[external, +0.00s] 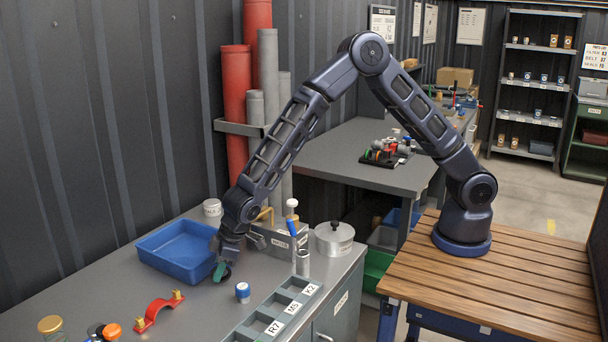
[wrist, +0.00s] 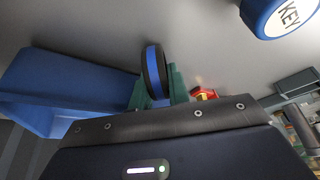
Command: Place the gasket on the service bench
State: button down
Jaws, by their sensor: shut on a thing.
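My gripper (external: 221,271) is low over the grey bench (external: 205,305), just right of the blue tray and outside it. In the wrist view, its green fingers (wrist: 154,92) are shut on a black ring with a blue band (wrist: 152,70), which looks like the gasket. The ring stands on edge between the fingers. In the external view it is mostly hidden by the fingers. I cannot tell whether it touches the bench top.
A blue tray (external: 160,258) is close left of my gripper. Bare bench top lies between the red clamp and the jar.

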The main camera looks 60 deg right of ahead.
jog(key=c, duration=1.6)
grip_release()
jog(key=v, duration=1.2)
jog(key=shift+r, duration=0.1)
